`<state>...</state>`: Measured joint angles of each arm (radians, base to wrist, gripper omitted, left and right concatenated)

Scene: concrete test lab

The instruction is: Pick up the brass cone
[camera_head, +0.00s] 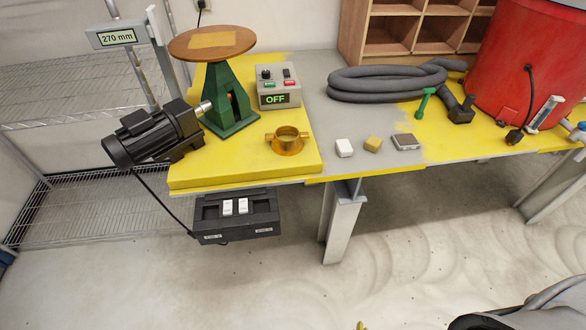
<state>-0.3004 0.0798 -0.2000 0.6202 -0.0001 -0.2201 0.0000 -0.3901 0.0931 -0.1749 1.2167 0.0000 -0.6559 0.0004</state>
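A brass-coloured piece (287,140) sits on the yellow raised board near its front right corner. Neither of my grippers shows in the head view. A dark rounded part with a cable at the bottom right corner seems to be my own arm, and no fingers are visible on it.
A green stand with a round brown top (212,43), a black motor (150,134) and a control box reading OFF (278,88) stand near the brass piece. Small blocks (373,144) lie to its right. A grey hose (385,84) and red drum (525,60) are farther right.

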